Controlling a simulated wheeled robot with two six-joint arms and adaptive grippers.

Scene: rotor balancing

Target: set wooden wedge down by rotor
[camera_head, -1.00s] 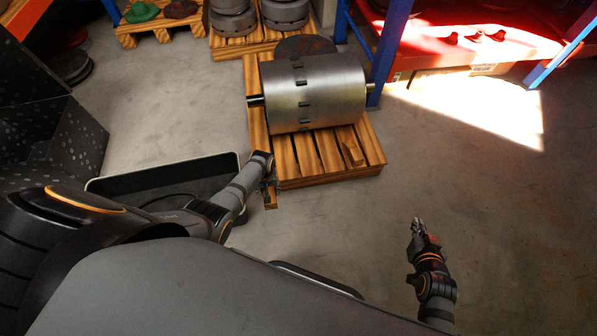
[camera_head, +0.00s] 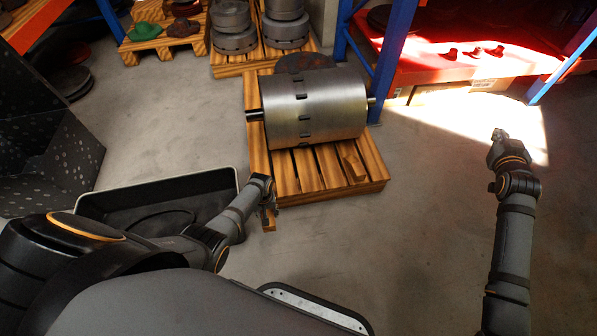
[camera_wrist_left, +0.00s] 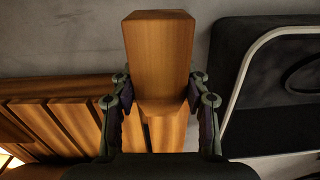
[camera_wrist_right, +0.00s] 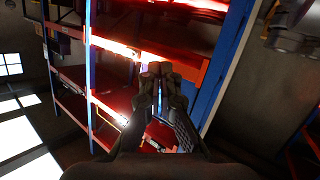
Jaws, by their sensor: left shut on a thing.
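The rotor (camera_head: 315,108), a grey steel cylinder with a shaft at each end, lies above a wooden pallet (camera_head: 372,186). My left gripper (camera_head: 268,205) is at the pallet's near left corner, shut on a wooden wedge (camera_head: 269,222). In the left wrist view the wedge (camera_wrist_left: 158,55) sits between both fingers of the gripper (camera_wrist_left: 160,95), its far end sticking out beyond them. Another wooden wedge (camera_head: 353,166) rests on the pallet slats in front of the rotor. My right gripper (camera_head: 499,136) is away to the right, its fingertips together and empty in the right wrist view (camera_wrist_right: 157,72).
A dark open bin (camera_head: 205,180) is left of my left gripper. Blue and red shelving (camera_head: 480,62) stands behind the right side. Pallets with weights (camera_head: 233,42) and a green object (camera_head: 145,31) are at the back. Floor right of the rotor pallet is clear.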

